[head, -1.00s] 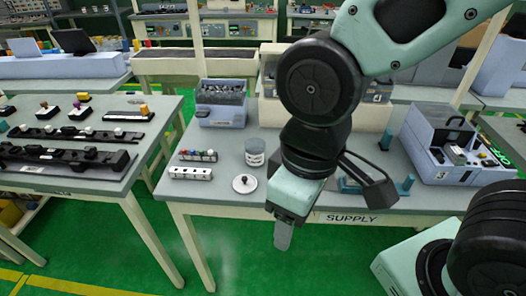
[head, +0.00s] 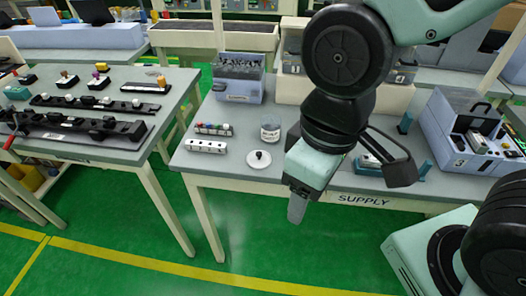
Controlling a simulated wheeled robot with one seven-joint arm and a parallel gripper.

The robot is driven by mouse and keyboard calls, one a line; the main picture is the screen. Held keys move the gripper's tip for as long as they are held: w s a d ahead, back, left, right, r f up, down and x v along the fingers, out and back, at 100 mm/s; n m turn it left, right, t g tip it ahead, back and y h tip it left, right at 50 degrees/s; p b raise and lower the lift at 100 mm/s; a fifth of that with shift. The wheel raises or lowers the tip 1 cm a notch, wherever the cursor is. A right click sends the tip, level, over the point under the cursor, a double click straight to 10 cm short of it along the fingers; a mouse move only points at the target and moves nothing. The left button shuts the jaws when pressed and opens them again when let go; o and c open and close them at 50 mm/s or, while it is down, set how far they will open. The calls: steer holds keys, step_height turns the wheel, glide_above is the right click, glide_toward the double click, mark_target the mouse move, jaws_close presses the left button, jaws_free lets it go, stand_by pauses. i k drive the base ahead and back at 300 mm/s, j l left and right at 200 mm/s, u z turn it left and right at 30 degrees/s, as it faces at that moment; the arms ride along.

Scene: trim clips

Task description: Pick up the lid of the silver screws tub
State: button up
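A round white lid with a dark knob (head: 258,158) lies flat near the front edge of the supply table (head: 228,170). A clear tub with a pale label (head: 270,131) stands just behind it; its contents are too small to make out. My gripper (head: 297,210) hangs in front of the table's edge, to the right of the lid and nearer the camera, apart from it. Its fingers point down and overlap in this view, so their opening does not show. Nothing is visible in them.
A white block (head: 206,146) and a rack with coloured tops (head: 213,129) lie left of the lid. A blue-grey bin (head: 238,80) stands behind. A blue case (head: 462,135) sits at the right. Another table (head: 75,155) is at the left.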

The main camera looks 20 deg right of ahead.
mark_target(256, 159)
steer(key=i+j+z, duration=0.15)
steer(key=j, duration=0.7)
steer(key=j+z, duration=0.15)
steer(key=j, duration=0.7)
